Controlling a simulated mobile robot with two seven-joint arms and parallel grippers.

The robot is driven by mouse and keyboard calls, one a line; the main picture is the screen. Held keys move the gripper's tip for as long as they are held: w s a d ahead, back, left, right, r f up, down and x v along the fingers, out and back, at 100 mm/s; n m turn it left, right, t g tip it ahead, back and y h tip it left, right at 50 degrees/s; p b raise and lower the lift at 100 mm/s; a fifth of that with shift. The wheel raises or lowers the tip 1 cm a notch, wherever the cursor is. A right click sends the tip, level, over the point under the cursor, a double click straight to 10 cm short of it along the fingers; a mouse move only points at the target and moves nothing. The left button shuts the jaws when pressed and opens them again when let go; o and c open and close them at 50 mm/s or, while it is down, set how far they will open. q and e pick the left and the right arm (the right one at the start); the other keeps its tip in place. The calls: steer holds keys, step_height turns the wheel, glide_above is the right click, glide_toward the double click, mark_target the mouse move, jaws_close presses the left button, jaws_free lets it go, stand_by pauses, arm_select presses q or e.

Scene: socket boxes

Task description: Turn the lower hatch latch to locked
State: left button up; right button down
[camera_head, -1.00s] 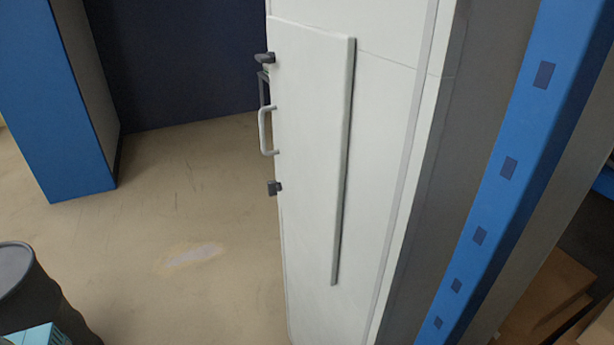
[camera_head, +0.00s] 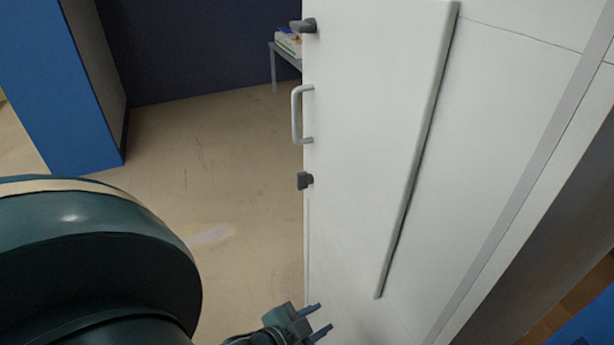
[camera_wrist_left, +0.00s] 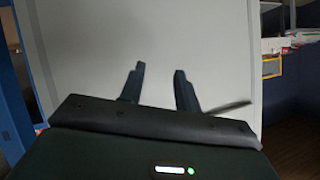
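The white hatch (camera_head: 375,120) is a flat panel on a white cabinet, seen at a slant in the head view. Two dark grey latches sit on its left edge: the upper latch (camera_head: 304,26) and the lower latch (camera_head: 304,181). A pale handle (camera_head: 297,114) is between them. My left gripper (camera_head: 316,320) is low in the head view, below and apart from the lower latch. Its two fingers are spread with nothing between them. In the left wrist view the open fingers (camera_wrist_left: 158,84) face a plain white surface. My right gripper is out of view.
A blue-sided cabinet (camera_head: 35,75) stands at the far left. A small table (camera_head: 274,62) with items on it shows behind the hatch edge. The beige floor (camera_head: 215,150) left of the cabinet is clear. My left arm covers the lower left.

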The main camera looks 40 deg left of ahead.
arm_select(q)
steer(key=w+a+r+m+t+h+b, duration=0.1)
steer(key=w+a+r+m+t+h, duration=0.15)
steer(key=a+r+m, duration=1.2)
steer(key=w+a+r+m+t+h+b, duration=0.15)
steer(key=a+r+m+h, duration=0.5)
steer(key=m, duration=1.45)
steer(key=w+d+f+y+p, duration=0.1)
steer(key=w+d+y+p, duration=0.1)
steer(key=w, duration=0.8)
steer(key=shift+d+f+y, duration=0.3)
steer(key=shift+d+f, duration=0.1)
steer(key=shift+d, duration=0.5)
jaws_close()
